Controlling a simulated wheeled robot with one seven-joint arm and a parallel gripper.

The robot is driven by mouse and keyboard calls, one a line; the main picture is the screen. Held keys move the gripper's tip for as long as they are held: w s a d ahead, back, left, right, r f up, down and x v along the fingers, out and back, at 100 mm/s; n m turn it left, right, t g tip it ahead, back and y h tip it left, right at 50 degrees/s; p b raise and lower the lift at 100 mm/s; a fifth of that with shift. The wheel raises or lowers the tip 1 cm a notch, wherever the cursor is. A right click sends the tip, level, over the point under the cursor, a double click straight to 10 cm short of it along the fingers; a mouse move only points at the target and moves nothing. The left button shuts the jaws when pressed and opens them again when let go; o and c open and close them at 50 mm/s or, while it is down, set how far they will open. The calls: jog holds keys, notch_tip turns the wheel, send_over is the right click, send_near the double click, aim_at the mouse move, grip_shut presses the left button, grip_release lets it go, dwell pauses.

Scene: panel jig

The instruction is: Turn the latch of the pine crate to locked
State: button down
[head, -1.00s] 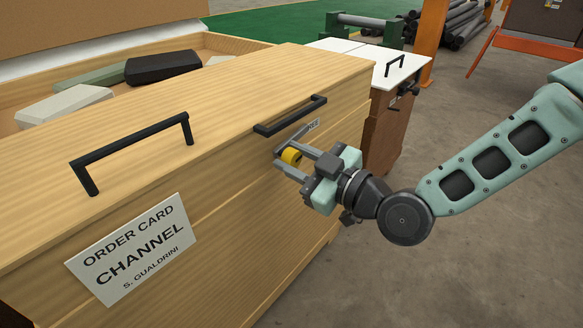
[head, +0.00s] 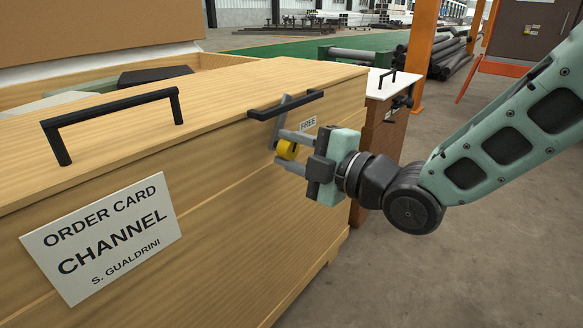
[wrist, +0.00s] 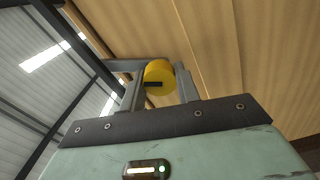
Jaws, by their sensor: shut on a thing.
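The pine crate (head: 225,205) fills the left of the head view, its front facing me. Its latch has a grey lever (head: 278,125) and a round yellow knob (head: 287,151) on the front, below a black handle. The lever stands steeply, leaning slightly right toward its top. A FREE label (head: 308,124) is to its right; no other latch marking is visible. My gripper (head: 282,150) is shut on the yellow knob, reaching in from the right. In the wrist view the knob (wrist: 159,72) sits between the two fingers.
Black bar handles (head: 110,118) (head: 286,104) are on the crate, one close above my gripper. A white order card (head: 102,238) is on the front. A brown cabinet with a white top (head: 388,85) stands behind. The grey floor (head: 440,270) at right is clear.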

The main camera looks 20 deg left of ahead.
jog(key=n+b, duration=0.1)
jog(key=b, duration=0.1)
jog(key=n+b, duration=0.2)
jog(key=shift+f, duration=0.3)
jog(key=shift+r+n+b, duration=0.1)
jog(key=shift+n+b, duration=1.1)
jog(key=shift+r, duration=0.1)
jog(key=c, duration=1)
grip_release()
